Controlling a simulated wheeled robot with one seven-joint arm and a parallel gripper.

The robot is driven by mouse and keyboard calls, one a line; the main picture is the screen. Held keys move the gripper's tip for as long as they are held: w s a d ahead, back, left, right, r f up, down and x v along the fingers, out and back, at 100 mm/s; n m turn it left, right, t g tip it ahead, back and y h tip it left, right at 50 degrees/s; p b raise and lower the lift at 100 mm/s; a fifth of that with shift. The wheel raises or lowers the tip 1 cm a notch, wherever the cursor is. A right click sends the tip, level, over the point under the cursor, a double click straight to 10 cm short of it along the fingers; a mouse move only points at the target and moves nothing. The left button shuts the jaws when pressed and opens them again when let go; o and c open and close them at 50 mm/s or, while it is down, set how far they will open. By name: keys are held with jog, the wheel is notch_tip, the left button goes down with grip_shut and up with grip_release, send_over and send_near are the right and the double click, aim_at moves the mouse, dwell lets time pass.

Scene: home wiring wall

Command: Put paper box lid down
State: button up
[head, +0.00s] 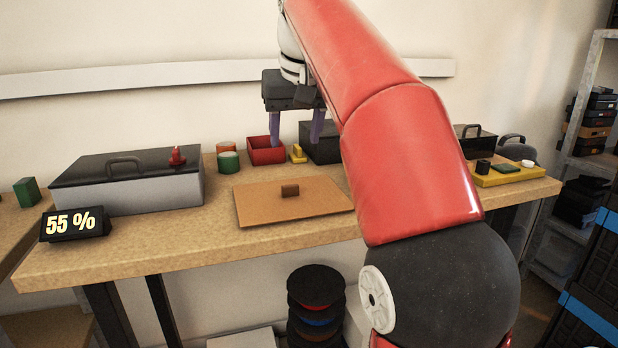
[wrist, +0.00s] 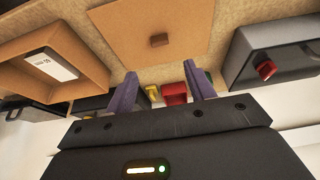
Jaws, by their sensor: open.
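The paper box lid (head: 262,203), a flat tan-brown square with a small brown knob (head: 290,190), lies knob-up on the workbench. It also shows at the top of the wrist view (wrist: 135,27). An open brown box with a white label inside, likely the paper box (wrist: 88,48), stands beside the lid in the wrist view; in the head view my arm hides it. My gripper (head: 296,138) is open and empty, its purple fingers apart above the back of the bench, behind the lid and clear of it. The fingers also show in the wrist view (wrist: 160,88).
A grey box with a black lid and red knob (head: 140,192) stands left of the paper lid. Behind are a red bin (head: 266,154), green container (head: 228,161), yellow piece (head: 298,154) and black box (head: 320,146). A yellow tray (head: 510,174) sits right. A "55 %" display (head: 75,224) stands front left.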

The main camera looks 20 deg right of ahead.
jog(key=s+f+t, duration=0.1)
jog(key=s+f, duration=2.2)
jog(key=f, duration=0.5)
jog(key=shift+s, duration=0.35)
